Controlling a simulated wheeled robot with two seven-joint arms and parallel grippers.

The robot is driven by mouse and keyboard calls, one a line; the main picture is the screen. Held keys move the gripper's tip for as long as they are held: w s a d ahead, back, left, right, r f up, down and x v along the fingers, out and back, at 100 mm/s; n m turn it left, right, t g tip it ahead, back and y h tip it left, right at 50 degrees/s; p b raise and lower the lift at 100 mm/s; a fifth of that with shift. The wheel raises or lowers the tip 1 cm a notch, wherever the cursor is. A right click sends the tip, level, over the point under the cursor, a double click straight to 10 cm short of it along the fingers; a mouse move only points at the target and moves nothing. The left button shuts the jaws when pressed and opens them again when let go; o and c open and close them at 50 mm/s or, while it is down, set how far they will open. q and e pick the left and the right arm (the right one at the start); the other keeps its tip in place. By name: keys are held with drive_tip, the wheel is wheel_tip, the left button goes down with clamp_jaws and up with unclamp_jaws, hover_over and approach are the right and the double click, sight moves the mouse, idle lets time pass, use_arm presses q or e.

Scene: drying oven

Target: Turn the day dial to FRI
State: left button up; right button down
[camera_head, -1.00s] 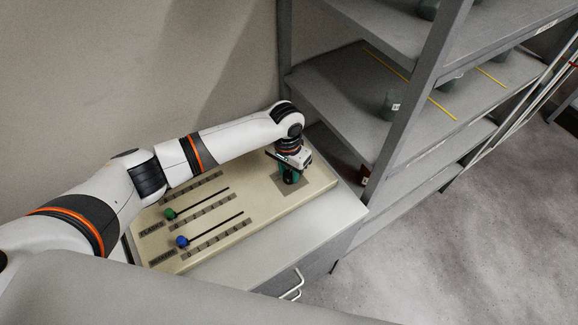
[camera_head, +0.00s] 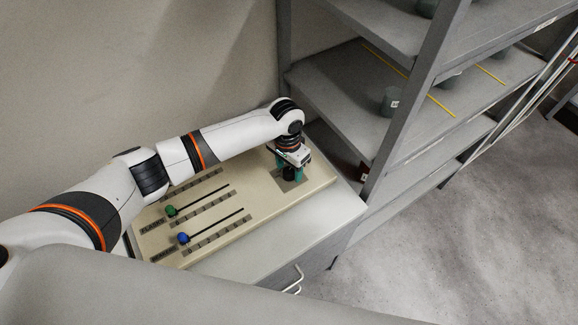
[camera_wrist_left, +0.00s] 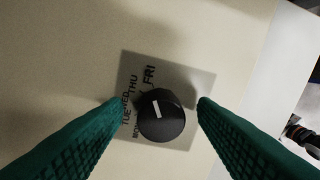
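The day dial is a black round knob (camera_wrist_left: 161,116) on a grey label plate (camera_wrist_left: 190,84) in the left wrist view. Its white line points up and slightly left, roughly toward the FRI label (camera_wrist_left: 149,75). THU, WED, TUE and a partly hidden MON run down the left. My left gripper (camera_wrist_left: 159,103) is open, with green fingers on both sides of the knob and visible gaps to it. In the head view the left gripper (camera_head: 291,168) points down over the dial, which is mostly hidden there. My right gripper is not in view.
The beige panel (camera_head: 262,205) also carries a green slider knob (camera_head: 171,210) and a blue slider knob (camera_head: 183,238) in dark slots. A grey shelf rack (camera_head: 345,95) stands close on the right, and a wall is behind. The panel's front right is clear.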

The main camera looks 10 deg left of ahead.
sight(287, 169)
use_arm(q)
wheel_tip(287, 169, up, 12)
drive_tip(key=b, duration=0.2)
drive_tip(key=shift+w+a+b, duration=0.15)
drive_tip(key=shift+a+b, duration=0.1)
drive_tip(key=shift+b, duration=0.05)
drive_tip(key=shift+f, duration=0.1)
idle(0.5)
